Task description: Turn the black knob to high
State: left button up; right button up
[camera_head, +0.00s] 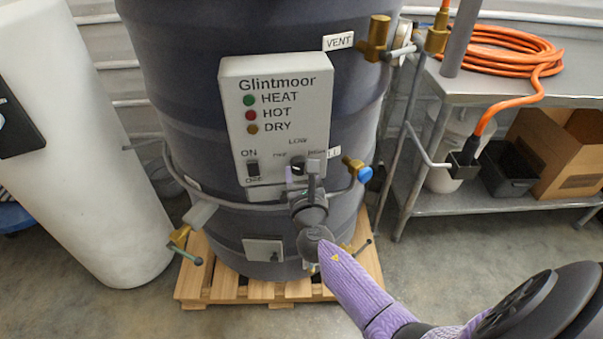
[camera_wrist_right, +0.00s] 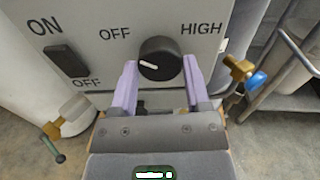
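The black knob (camera_wrist_right: 160,58) sits on the light grey control panel between the printed words OFF and HIGH. Its white pointer mark faces the left side, the OFF side, in the right wrist view. The knob also shows small on the panel in the head view (camera_head: 298,163). My right gripper (camera_wrist_right: 160,64) is open, with one purple finger on each side of the knob and narrow gaps visible between. In the head view my right gripper and wrist partly cover the knob's surroundings. My left gripper is not in view.
The panel (camera_head: 243,90) is on a dark drum standing on a wooden pallet (camera_head: 215,285). An ON/OFF rocker switch (camera_wrist_right: 67,61) is left of the knob. A brass valve with a blue cap (camera_head: 364,174) is to the right. A metal bench (camera_head: 460,85) stands at right.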

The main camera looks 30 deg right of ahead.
jog(key=c, duration=0.6)
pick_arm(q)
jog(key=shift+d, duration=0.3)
